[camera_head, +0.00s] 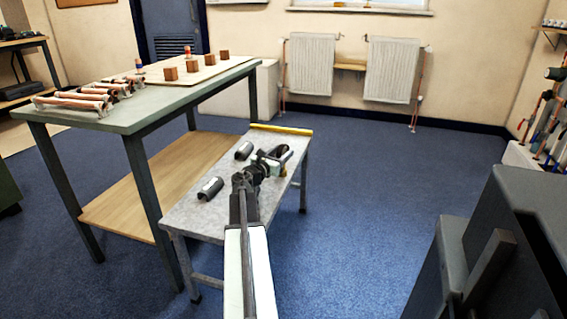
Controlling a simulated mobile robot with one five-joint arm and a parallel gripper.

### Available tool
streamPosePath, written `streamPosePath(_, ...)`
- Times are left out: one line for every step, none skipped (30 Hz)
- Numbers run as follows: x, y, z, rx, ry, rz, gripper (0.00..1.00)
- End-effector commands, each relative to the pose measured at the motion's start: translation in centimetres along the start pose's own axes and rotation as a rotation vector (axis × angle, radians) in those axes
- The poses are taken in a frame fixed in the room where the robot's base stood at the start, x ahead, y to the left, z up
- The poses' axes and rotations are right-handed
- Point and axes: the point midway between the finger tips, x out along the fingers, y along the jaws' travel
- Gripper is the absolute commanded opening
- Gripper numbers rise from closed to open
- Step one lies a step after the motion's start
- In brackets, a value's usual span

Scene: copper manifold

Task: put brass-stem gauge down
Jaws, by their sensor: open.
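My arm reaches forward over a low grey bench (192,217). My gripper (272,161) is open above or at the right part of the bench top. A dark rounded thing (282,150) lies right at the gripper's fingers; it may be the brass-stem gauge, but the gripper hides part of it and I see no clear brass stem. I cannot tell whether the fingers touch it.
Two dark curved pieces, one near the front (210,188) and one farther back (243,150), lie on the bench. A yellow bar (282,129) lies along its far edge. A taller green-topped table (150,110) at left holds copper pipework (85,98) and brown blocks (193,66). Blue floor right of the bench is clear.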

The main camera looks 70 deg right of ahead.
Motion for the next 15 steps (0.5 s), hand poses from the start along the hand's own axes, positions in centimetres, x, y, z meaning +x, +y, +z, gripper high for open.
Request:
streamPosePath(0.84, 0.09, -0.04, 0.000, 0.000, -0.001, 0.47)
streamPosePath(1.01, 0.05, -0.04, 0.000, 0.000, 0.000, 0.47)
streamPosePath(1.06, 0.01, -0.05, 0.000, 0.000, 0.000, 0.47)
streamPosePath(1.03, -0.02, -0.05, 0.000, 0.000, 0.000, 0.47)
streamPosePath(0.98, -0.04, -0.05, 0.000, 0.000, 0.000, 0.47)
streamPosePath(0.96, -0.05, -0.05, 0.000, 0.000, 0.000, 0.47)
streamPosePath(0.95, -0.06, -0.05, 0.000, 0.000, 0.000, 0.47)
streamPosePath(0.95, -0.06, -0.05, 0.000, 0.000, 0.000, 0.44)
streamPosePath(0.94, -0.07, -0.05, 0.000, 0.000, 0.000, 0.33)
streamPosePath(0.94, -0.07, -0.05, 0.000, 0.000, 0.000, 0.25)
streamPosePath(0.95, -0.08, -0.05, 0.000, 0.000, 0.000, 0.17)
streamPosePath(0.95, -0.08, -0.05, 0.000, 0.000, 0.000, 0.05)
streamPosePath(0.94, -0.09, -0.05, 0.000, 0.000, 0.000, 0.00)
streamPosePath(0.95, -0.09, -0.05, 0.000, 0.000, 0.000, 0.00)
streamPosePath(0.95, -0.10, -0.05, 0.000, 0.000, -0.001, 0.00)
